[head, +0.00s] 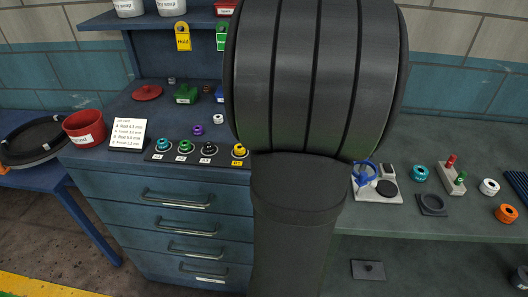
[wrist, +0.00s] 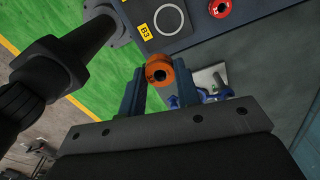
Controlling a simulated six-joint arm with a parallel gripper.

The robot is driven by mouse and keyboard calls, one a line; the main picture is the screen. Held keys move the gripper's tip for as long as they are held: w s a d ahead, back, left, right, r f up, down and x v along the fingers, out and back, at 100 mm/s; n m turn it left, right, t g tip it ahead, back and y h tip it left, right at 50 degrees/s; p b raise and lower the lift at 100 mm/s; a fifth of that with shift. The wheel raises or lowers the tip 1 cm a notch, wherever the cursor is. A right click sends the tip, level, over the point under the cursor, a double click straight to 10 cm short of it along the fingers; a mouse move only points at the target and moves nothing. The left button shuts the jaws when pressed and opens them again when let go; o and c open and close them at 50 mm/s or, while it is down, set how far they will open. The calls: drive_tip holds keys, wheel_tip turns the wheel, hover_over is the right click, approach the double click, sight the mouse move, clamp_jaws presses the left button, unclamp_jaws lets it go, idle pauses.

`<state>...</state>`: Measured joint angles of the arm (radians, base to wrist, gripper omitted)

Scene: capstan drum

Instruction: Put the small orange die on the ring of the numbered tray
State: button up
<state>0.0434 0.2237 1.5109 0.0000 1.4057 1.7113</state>
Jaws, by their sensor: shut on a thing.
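My gripper (wrist: 159,82) is shut on a small orange die (wrist: 157,63), a round piece with a dark centre hole, held between the fingertips. The numbered tray (wrist: 142,17) is the dark plate ahead of it in the wrist view, with a yellow B3 label and a pale ring outline (wrist: 169,20). The ring looks empty. The die appears apart from the tray; its height above it is unclear. In the head view my arm hides the gripper, the held die and the ring. A larger-looking orange piece (head: 505,213) lies on the bench at far right.
A red round piece (wrist: 219,8) lies right of the ring. A blue tool (head: 365,175) stands on a pale plate right of my arm. A labelled rack (head: 170,157) holds several coloured dies at left. A teal piece (head: 419,173) lies on the right bench.

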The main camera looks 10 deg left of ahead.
drive_tip(key=w+a+f, duration=0.1)
drive_tip(key=a+f, duration=0.1)
drive_tip(key=a, duration=0.1)
drive_tip(key=a+f, duration=0.2)
drive_tip(key=a, duration=0.1)
drive_tip(key=w+a+f, duration=0.1)
drive_tip(key=a+f, duration=0.2)
drive_tip(key=shift+w, duration=0.3)
drive_tip(key=shift+a+f, duration=0.1)
drive_tip(key=shift+f, duration=1.9)
drive_tip(key=shift+f, duration=0.1)
drive_tip(key=o, duration=1.1)
drive_tip(key=shift+c, duration=0.2)
